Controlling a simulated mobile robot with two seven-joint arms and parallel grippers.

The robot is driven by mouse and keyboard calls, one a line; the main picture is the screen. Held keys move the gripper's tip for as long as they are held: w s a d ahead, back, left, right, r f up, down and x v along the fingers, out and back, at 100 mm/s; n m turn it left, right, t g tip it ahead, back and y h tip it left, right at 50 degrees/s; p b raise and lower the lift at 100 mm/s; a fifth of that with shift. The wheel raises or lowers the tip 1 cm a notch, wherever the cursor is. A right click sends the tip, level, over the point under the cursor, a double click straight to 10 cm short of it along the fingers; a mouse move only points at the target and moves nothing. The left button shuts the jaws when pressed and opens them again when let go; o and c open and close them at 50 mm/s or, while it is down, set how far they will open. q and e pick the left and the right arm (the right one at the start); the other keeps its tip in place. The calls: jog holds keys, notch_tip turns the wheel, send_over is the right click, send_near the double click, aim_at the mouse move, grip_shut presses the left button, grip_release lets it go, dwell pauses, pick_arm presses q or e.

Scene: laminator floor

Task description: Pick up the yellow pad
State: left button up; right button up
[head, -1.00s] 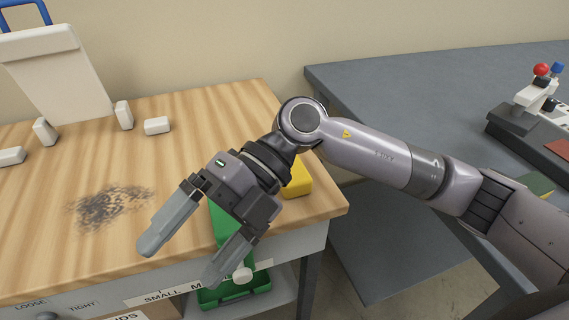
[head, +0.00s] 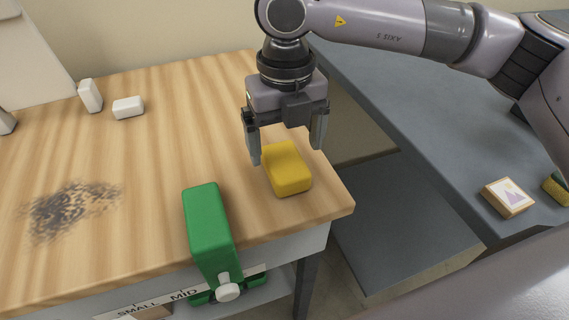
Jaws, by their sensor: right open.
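The yellow pad (head: 288,170) lies on the wooden tabletop (head: 150,160) near its right front corner. It is a rounded block. My right gripper (head: 287,151) points down over the pad's far part. Its fingers are spread, one on the left and one on the right of the pad. The jaws are open and hold nothing. I cannot tell whether a fingertip touches the pad. My left gripper is not in view.
A green block-shaped device (head: 208,222) with a white knob sits at the front edge, left of the pad. A dark smudge (head: 68,210) marks the table. A grey bench (head: 440,130) is on the right, holding a small picture block (head: 508,197).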

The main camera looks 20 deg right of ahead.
aim_at(285, 159)
jog(key=shift+s+a+f, duration=0.1)
jog(key=shift+f, duration=1.8)
jog(key=c, duration=1)
jog(key=shift+c, duration=0.2)
notch_tip(285, 159, up, 20)
jog(key=p, duration=0.1)
jog(key=shift+p, duration=0.4)
